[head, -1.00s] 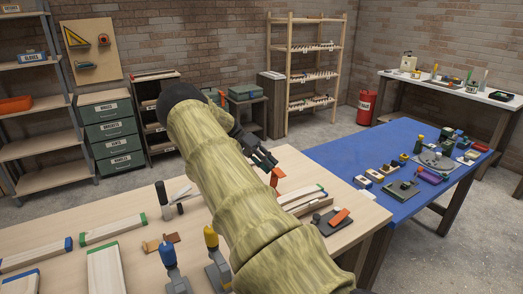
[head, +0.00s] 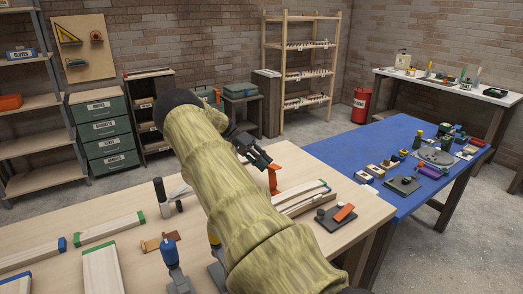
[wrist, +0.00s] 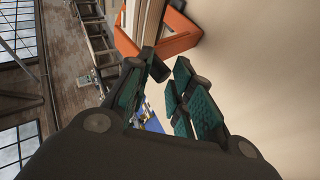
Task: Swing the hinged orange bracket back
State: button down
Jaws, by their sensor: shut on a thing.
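The orange bracket (head: 273,180) stands near the far edge of the wooden bench, left of some pale strips. In the wrist view it is an orange angled piece (wrist: 172,42) just beyond my fingertips. My gripper (head: 261,160) is at the bracket's upper end in the head view. In the wrist view the dark green-padded fingers (wrist: 167,72) are close together and shut on the bracket. The exact contact is hard to see, and the hinge cannot be made out.
Pale strips (head: 300,198) lie right of the bracket. A dark plate with an orange block (head: 345,212) is nearer the bench's right edge. Upright tools (head: 172,255) stand at the front, and trim pieces (head: 108,230) lie left. A blue table (head: 385,145) adjoins on the right.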

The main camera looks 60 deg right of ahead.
jog(key=shift+s+a+f, duration=0.1)
jog(key=shift+s+f, duration=0.2)
jog(key=shift+f, duration=0.3)
jog(key=shift+s+a+f, duration=0.1)
jog(key=shift+s+f, duration=0.2)
jog(key=shift+f, duration=0.3)
jog(key=c, duration=1.6)
grip_release()
jog(key=o, duration=0.5)
jog(key=shift+w+d+f+y, duration=0.15)
jog(key=shift+d+f+y, duration=0.15)
jog(key=shift+f, duration=0.15)
jog(key=shift+o, duration=1.1)
jog(key=shift+r, duration=0.1)
jog(key=shift+s+r, duration=0.25)
jog(key=shift+r, duration=0.05)
jog(key=shift+w, duration=0.25)
jog(key=shift+c, duration=0.9)
jog(key=shift+r, duration=0.1)
jog(key=shift+c, duration=0.2)
jog(key=shift+c, duration=0.4)
